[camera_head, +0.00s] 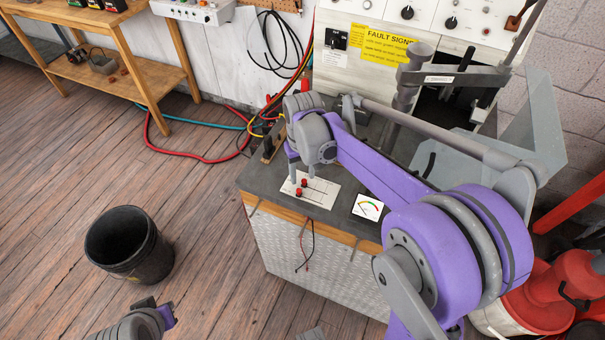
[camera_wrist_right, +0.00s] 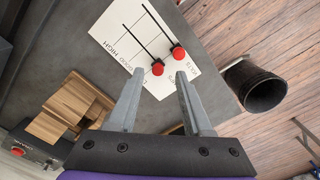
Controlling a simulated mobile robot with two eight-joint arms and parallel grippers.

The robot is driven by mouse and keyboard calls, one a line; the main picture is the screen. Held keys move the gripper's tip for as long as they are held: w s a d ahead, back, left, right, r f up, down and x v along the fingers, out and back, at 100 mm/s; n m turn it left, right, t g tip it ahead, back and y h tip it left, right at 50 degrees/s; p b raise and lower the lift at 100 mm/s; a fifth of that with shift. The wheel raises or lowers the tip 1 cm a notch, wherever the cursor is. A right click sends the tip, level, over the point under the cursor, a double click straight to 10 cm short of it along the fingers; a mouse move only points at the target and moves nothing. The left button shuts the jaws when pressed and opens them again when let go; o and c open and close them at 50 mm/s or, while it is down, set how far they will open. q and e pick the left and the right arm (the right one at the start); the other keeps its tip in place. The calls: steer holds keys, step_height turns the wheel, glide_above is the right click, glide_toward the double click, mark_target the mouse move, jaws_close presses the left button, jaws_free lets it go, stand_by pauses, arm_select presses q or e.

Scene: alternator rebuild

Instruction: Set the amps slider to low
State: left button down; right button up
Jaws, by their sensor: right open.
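A white slider card (camera_head: 322,192) lies on the dark bench top, with two parallel slots. It also shows in the right wrist view (camera_wrist_right: 112,28). I cannot tell which slider is amps. My right gripper (camera_head: 302,174) is open and points down over the knobs; contact is unclear. My left gripper (camera_head: 148,318) is partly cut off at the bottom left.
A gauge card (camera_head: 368,207) lies right of the slider card. A wooden block (camera_wrist_right: 70,105) stands near the gripper in the wrist view. A test console (camera_head: 425,25) stands behind the bench. A black bucket (camera_head: 128,245) is on the open floor at left.

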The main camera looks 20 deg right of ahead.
mark_target(303, 180)
step_height(303, 180, up, 10)
steer(key=shift+p, duration=0.3)
stand_by(0.4)
steer(key=s+a+f+t, duration=0.2)
steer(key=s+f, duration=0.2)
steer(key=s, duration=0.5)
steer(key=s+a+f+n+t, duration=0.1)
steer(key=s+a+f+t, duration=0.1)
steer(key=s, duration=0.7)
step_height(303, 180, down, 2)
steer(key=shift+s+a+f+t, duration=0.2)
steer(key=shift+a+t, duration=0.1)
steer(key=shift+t, duration=0.4)
stand_by(1.2)
